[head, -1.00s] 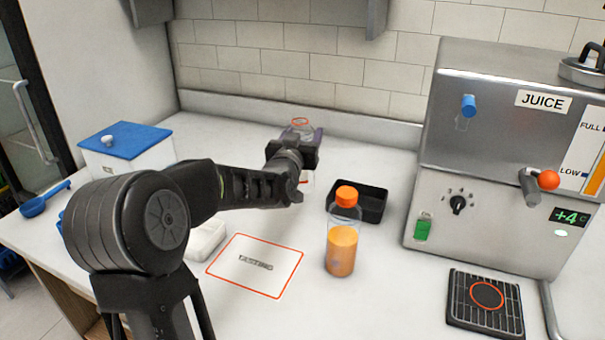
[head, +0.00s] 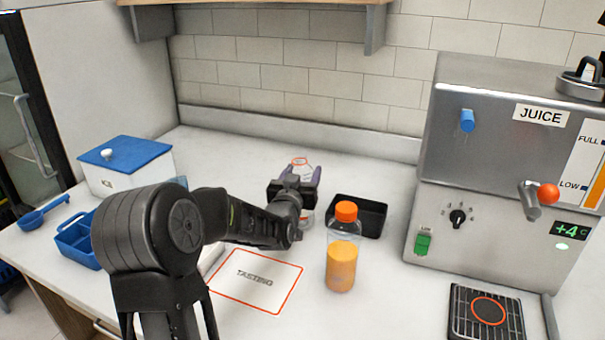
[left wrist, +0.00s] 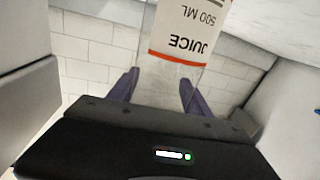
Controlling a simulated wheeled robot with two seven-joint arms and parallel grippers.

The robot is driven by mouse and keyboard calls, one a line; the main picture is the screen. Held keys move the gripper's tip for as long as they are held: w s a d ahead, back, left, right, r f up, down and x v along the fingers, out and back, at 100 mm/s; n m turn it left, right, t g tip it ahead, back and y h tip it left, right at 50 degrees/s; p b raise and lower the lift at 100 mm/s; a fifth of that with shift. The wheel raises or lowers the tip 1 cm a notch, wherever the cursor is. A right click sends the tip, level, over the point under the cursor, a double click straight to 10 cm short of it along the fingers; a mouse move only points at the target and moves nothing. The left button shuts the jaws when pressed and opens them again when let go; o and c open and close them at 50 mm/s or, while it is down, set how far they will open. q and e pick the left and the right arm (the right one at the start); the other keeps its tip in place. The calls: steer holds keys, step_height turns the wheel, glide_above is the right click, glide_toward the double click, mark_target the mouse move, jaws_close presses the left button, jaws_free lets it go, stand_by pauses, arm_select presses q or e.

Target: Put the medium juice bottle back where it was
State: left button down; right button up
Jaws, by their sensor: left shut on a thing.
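A clear bottle (head: 301,163) with an orange ring at its neck stands roughly upright at the back of the counter, partly hidden by my left gripper. In the left wrist view the bottle (left wrist: 183,62) has a white label with orange edges reading JUICE 500 ML, and looks empty where I see it. My left gripper (head: 296,180) is shut on this bottle, its purple fingers on either side. I cannot tell whether its base touches the counter. My right gripper is not in view.
A capped bottle of orange juice (head: 341,265) stands in front of a black tray (head: 372,232). The TASTING mat (head: 280,300) lies left of it. The juice machine (head: 490,200) and drip tray (head: 460,318) are right. A blue-lidded box (head: 103,182) and blue basket (head: 70,232) are left.

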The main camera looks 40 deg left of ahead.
arm_select(q)
steer(key=shift+f, duration=0.1)
steer(key=shift+c, duration=2.2)
jaws_free()
steer(key=shift+s, duration=0.1)
steer(key=b+v, duration=0.1)
steer(key=v, duration=1)
steer(key=shift+s+d, duration=0.25)
steer(key=shift+s, duration=0.05)
